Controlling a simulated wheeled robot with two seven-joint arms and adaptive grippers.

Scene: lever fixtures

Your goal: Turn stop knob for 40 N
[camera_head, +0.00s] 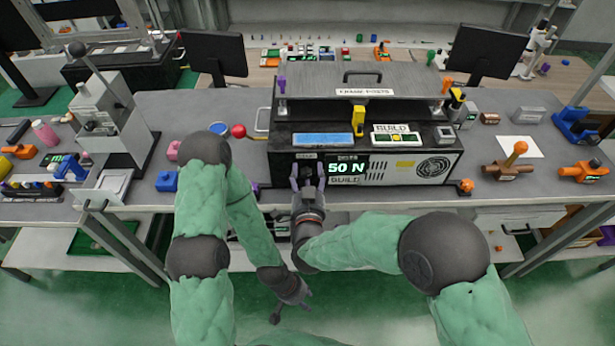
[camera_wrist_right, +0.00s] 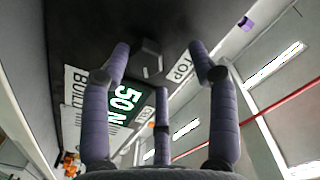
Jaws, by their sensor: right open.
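The black machine (camera_head: 365,142) stands on the bench, and its front display (camera_head: 348,169) reads 50 N. The display also shows, rotated, in the right wrist view (camera_wrist_right: 124,104). The dark stop knob (camera_wrist_right: 151,57) is on the machine's front panel, beside a white label (camera_wrist_right: 180,68) of which "TOP" is readable. My right gripper (camera_head: 308,174) is at the panel left of the display. In its wrist view its purple fingers (camera_wrist_right: 160,58) are open and spread around the knob, with gaps to it. My left gripper (camera_head: 290,305) hangs low in front of the bench, away from the machine; its jaw state is unclear.
A red ball (camera_head: 238,131) sits left of the machine, and a blue block (camera_head: 167,181) lies near the bench's front edge. A yellow part (camera_head: 358,120) is on the machine's top. The floor in front is open.

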